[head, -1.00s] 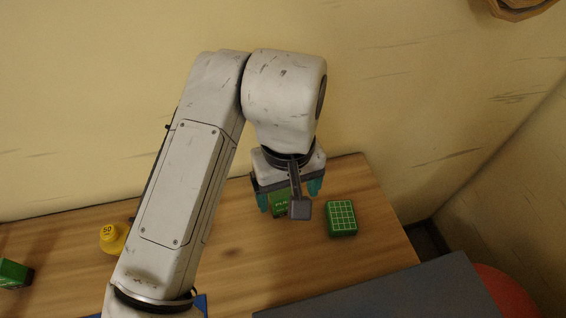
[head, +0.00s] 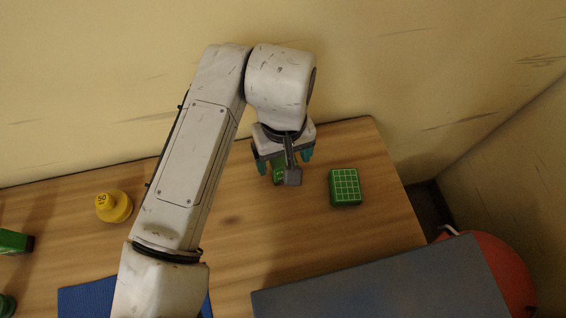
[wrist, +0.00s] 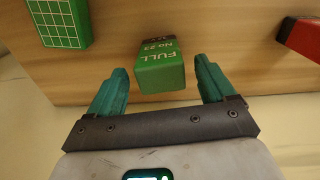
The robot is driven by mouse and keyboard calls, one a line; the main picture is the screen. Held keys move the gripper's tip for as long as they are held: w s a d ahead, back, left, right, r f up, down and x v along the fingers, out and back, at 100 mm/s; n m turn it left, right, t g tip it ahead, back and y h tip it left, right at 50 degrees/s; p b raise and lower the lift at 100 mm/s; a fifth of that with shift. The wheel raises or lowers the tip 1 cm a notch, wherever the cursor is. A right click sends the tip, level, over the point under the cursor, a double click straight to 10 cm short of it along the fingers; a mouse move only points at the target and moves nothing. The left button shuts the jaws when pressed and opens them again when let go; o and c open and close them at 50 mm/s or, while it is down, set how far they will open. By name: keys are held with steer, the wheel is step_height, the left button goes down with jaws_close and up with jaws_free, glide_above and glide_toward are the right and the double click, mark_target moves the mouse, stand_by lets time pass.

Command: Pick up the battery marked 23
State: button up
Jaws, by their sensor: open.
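The battery marked 23 is a green block (wrist: 160,68) with "FULL No 23" in white on its face; the wrist view shows it between my two fingers, with a gap on each side. It stands on the wooden table. In the head view the battery (head: 278,172) is partly hidden behind a dark part of my wrist. My gripper (head: 283,161) is open above the table, its teal fingers on either side of the battery. The gripper also shows in the wrist view (wrist: 162,66), holding nothing.
A green block with a white grid (head: 345,187) lies right of the gripper. A yellow weight marked 50 (head: 114,206) and another green block (head: 14,242) are at left. A red object (wrist: 302,36) shows in the wrist view. A grey panel (head: 380,285) is in front; the wall is behind.

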steer(key=shift+f, duration=1.6)
steer(key=c, duration=1.3)
steer(key=shift+r, duration=0.1)
